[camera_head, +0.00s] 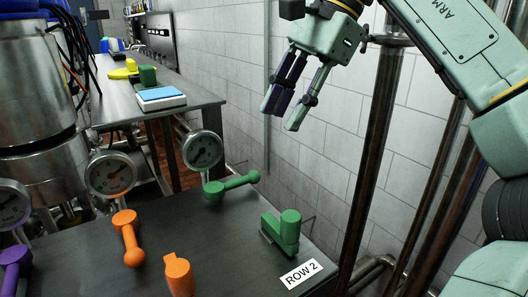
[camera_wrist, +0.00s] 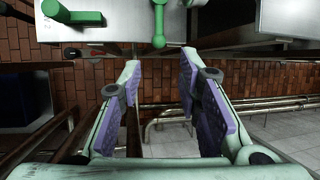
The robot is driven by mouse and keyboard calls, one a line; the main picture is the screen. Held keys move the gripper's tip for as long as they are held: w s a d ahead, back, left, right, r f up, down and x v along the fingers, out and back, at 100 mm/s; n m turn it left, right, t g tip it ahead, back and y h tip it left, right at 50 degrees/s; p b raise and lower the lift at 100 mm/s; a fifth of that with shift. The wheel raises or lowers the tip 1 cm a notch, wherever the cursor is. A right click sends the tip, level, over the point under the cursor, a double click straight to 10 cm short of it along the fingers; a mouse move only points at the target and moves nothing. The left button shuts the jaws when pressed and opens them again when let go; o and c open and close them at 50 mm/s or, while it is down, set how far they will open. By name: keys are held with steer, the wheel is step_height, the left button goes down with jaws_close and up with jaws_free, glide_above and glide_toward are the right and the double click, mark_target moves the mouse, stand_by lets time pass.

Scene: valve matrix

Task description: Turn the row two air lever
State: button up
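The row 2 surface carries a green lever (camera_head: 232,184) with a round-ended arm reaching right, and a thicker green handle (camera_head: 283,230) beside the "ROW 2" label (camera_head: 301,274). An orange lever (camera_head: 130,240) and an orange handle (camera_head: 178,275) are left of them. No legible marking tells which is air. My gripper (camera_head: 281,116) is open and empty, raised above and behind the green parts, apart from them. In the wrist view, the open fingers (camera_wrist: 163,66) have the green lever (camera_wrist: 159,28) beyond their tips and the thicker green handle (camera_wrist: 70,14) at upper left.
Round gauges (camera_head: 202,150) stand along the far edge of the row 2 surface (camera_head: 100,265). A purple lever (camera_head: 14,262) is at far left. Another bench (camera_head: 130,103) with yellow and green parts lies behind. Dark vertical posts (camera_head: 375,140) stand right of my gripper.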

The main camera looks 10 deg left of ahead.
mark_target(254, 172)
steer(key=b+x, duration=0.2)
steer(key=x, duration=0.8)
steer(key=shift+s+a+f, duration=0.15)
steer(key=shift+s, duration=0.05)
steer(key=shift+c, duration=0.5)
jaws_close()
